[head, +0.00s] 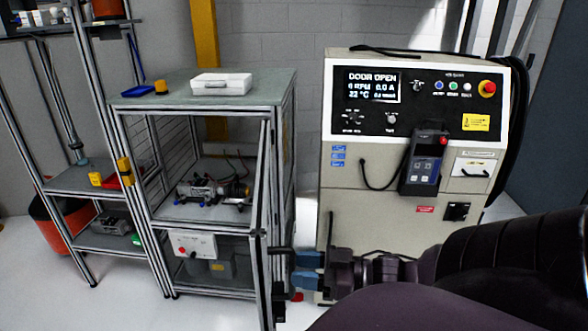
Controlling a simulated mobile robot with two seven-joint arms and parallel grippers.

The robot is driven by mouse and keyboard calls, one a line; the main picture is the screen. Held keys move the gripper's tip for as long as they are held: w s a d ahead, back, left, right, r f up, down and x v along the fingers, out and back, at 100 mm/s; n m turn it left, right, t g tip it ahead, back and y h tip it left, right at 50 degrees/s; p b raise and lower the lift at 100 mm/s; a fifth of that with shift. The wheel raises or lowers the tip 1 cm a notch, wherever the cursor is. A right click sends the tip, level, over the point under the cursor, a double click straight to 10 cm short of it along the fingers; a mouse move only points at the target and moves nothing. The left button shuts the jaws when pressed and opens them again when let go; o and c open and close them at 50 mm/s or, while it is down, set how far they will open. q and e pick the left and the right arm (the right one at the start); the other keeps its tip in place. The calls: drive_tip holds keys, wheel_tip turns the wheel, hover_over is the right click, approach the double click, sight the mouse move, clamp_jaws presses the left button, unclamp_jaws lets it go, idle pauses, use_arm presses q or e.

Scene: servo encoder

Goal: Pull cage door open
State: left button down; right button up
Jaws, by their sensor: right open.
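The cage (205,106) is an aluminium-framed cabinet at left of centre with a green-grey top. Its front opening shows a motor assembly (208,192) on the inner shelf. The cage door (262,190) seems to stand swung out at the right side of the opening, seen nearly edge-on; its exact angle is hard to tell. My right gripper (294,270), with blue pads and dark fingers, comes in from the lower right. It is open, just right of the door's lower edge; I cannot tell whether it touches the door. The handle cannot be made out. My left gripper is out of view.
A white case (221,84) and a blue tool (137,91) lie on the cage top. A shelf rack (75,180) and an orange bin (48,222) stand at left.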

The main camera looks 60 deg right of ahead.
drive_tip(key=v, duration=0.8)
drive_tip(key=shift+d+b, duration=0.15)
drive_tip(key=shift+b, duration=0.15)
drive_tip(key=shift+s, duration=0.1)
wheel_tip(320, 180, down, 20)
drive_tip(key=s+m+g+h, duration=0.1)
drive_tip(key=s+g+h, duration=0.1)
drive_tip(key=g+h, duration=0.5)
drive_tip(key=w+a+f+m+t, duration=0.1)
drive_tip(key=w+a+f, duration=0.1)
drive_tip(key=w+a, duration=0.3)
drive_tip(key=w+a+f+m+t+h+b, duration=0.1)
drive_tip(key=w+a+f+m, duration=0.1)
drive_tip(key=w+a, duration=0.4)
drive_tip(key=a, duration=0.4)
drive_tip(key=shift+w+a, duration=0.2)
drive_tip(key=shift+a, duration=0.2)
